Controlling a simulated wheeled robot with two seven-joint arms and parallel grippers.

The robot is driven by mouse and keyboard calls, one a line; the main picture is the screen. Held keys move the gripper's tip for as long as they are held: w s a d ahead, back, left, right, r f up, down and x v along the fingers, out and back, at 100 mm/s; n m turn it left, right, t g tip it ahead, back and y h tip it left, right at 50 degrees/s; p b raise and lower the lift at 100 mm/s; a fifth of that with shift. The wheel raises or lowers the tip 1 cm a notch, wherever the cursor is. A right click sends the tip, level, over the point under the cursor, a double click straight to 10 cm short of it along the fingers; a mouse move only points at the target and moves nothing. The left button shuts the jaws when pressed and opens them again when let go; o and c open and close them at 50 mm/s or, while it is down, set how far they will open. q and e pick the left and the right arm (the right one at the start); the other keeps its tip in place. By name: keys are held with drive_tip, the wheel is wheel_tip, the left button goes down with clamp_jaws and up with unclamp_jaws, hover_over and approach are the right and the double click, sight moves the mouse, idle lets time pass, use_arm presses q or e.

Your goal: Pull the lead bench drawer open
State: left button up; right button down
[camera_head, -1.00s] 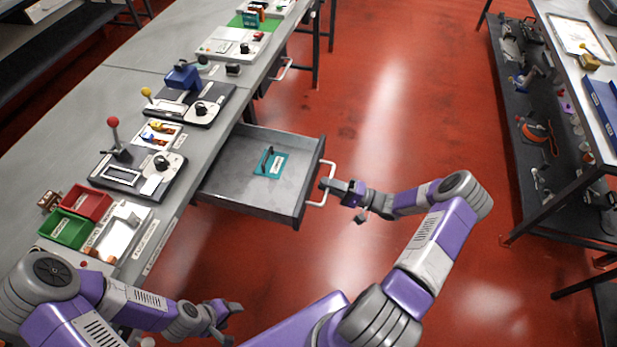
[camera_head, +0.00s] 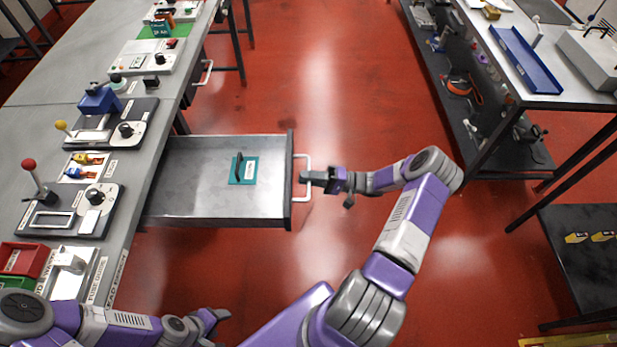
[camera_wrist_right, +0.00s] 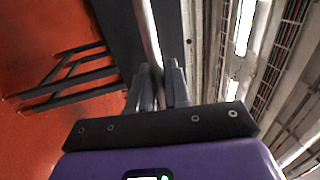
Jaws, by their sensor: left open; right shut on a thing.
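The bench drawer (camera_head: 200,205) stands pulled far out of the grey bench, its front facing right in the head view. A teal pad with a small dark item (camera_head: 244,169) lies inside it. My right gripper (camera_head: 306,177) is at the pale bar handle (camera_head: 302,195) on the drawer front and shut on it. In the right wrist view the handle (camera_wrist_right: 150,35) runs up from between the two fingers (camera_wrist_right: 158,85). My left gripper (camera_head: 216,322) is open and empty at the bottom of the head view, low beside the bench and apart from the drawer.
The bench top (camera_head: 40,115) carries lever panels, a red bin (camera_head: 25,259) and a green bin (camera_head: 15,283). A shelved table with a blue tray (camera_head: 527,60) stands at the right. A low black stand (camera_head: 590,235) is at lower right. Red floor between is clear.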

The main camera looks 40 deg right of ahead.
drive_tip(key=c, duration=1.3)
unclamp_jaws()
drive_tip(key=shift+c, duration=0.2)
drive_tip(key=shift+d, duration=0.1)
drive_tip(key=v, duration=0.7)
drive_tip(key=shift+s+d, duration=0.2)
drive_tip(key=shift+s+f, duration=0.1)
